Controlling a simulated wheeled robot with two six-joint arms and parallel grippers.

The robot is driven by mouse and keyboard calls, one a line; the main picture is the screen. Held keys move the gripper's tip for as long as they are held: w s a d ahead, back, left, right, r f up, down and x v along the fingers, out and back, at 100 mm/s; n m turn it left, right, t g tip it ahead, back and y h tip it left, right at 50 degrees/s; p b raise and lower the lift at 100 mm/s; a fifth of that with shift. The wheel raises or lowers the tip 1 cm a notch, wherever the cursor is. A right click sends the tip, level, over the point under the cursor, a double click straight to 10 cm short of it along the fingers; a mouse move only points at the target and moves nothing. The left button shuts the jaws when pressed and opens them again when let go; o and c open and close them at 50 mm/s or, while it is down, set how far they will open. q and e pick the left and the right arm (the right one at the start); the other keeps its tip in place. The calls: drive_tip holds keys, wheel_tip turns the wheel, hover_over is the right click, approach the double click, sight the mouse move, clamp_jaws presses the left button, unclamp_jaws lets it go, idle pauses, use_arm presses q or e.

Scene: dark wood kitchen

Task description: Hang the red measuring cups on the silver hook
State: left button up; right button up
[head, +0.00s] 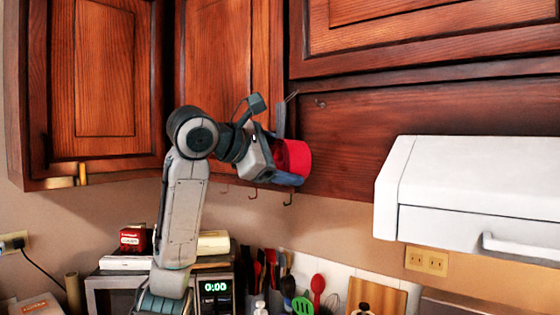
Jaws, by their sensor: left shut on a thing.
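The red measuring cups (293,157) show as a red round shape at the end of my left arm, in front of the wood panel under the cabinets. My left gripper (284,150) is shut on them, and its fingers hide part of them. A dark, thin hook (289,199) hangs just below the cups, under the cabinet edge. Another hook (253,192) hangs to its left. The cups are above the hooks; whether they touch one cannot be told. My right gripper is not in view.
A white range hood (470,195) juts out at the right. Wooden cabinets (105,85) fill the top. Below stand a microwave with a lit clock (215,287), several utensils including a red spoon (318,284), and a cutting board (378,294). The wall between hooks and hood is clear.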

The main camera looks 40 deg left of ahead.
use_arm(q)
drive_tip(key=a+r+p+x, duration=0.1)
drive_tip(key=p+x, duration=0.1)
drive_tip(key=x, duration=0.6)
drive_tip(key=shift+w+a+p, duration=0.3)
drive_tip(key=shift+p, duration=0.05)
idle(0.6)
drive_tip(key=shift+r, duration=0.15)
idle(0.4)
drive_tip(key=o, duration=0.9)
drive_tip(key=shift+c, duration=0.2)
drive_tip(key=shift+o, duration=0.8)
drive_tip(key=shift+w+a+f, duration=0.15)
drive_tip(key=shift+w+f, duration=0.05)
drive_tip(key=shift+w, duration=0.2)
drive_tip(key=shift+s+r, duration=0.1)
